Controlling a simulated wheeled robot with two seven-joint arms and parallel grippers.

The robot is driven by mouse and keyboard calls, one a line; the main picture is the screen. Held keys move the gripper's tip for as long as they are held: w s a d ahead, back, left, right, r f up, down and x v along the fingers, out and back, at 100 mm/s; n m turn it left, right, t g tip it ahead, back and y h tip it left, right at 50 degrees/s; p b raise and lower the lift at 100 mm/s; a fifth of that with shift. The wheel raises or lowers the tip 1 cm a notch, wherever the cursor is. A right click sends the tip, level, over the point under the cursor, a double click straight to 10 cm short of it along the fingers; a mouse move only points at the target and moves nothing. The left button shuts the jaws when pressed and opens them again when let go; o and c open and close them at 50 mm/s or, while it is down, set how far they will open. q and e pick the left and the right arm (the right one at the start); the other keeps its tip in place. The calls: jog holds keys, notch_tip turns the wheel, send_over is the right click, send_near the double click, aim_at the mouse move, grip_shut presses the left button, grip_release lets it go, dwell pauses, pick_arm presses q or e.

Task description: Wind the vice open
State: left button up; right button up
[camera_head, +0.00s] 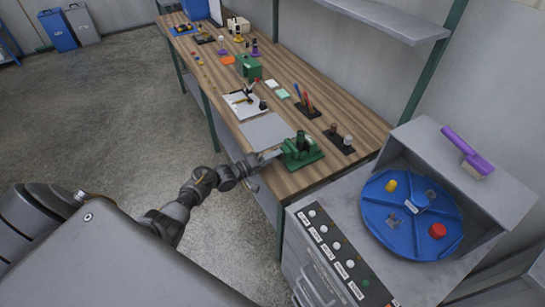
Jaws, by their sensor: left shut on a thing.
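The green vice (301,150) stands at the near end of the wooden workbench, close to its front edge. My left arm comes in from the lower left, and my left gripper (273,156) is at the vice's left side, where it is shut on a part of the vice that is probably the handle. The gripper covers that part, and it is too small to make out. I cannot tell how far the vice's jaws stand apart. My right gripper is not in view.
A grey mat (266,131) lies left of the vice, and a dark holder (340,141) stands right of it. The workbench (318,176) holds several small tools farther back. A machine with a blue turntable (400,235) stands at the lower right. The floor at left is clear.

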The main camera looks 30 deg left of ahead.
pick_arm(q)
jog(key=o, duration=1)
jog(key=shift+s, duration=0.1)
jog(key=shift+s+a+f, duration=0.1)
jog(key=shift+s+a, duration=0.15)
jog(key=shift+s, duration=0.1)
jog(key=b+v, duration=0.1)
jog(key=v, duration=0.9)
jog(key=shift+w, duration=0.1)
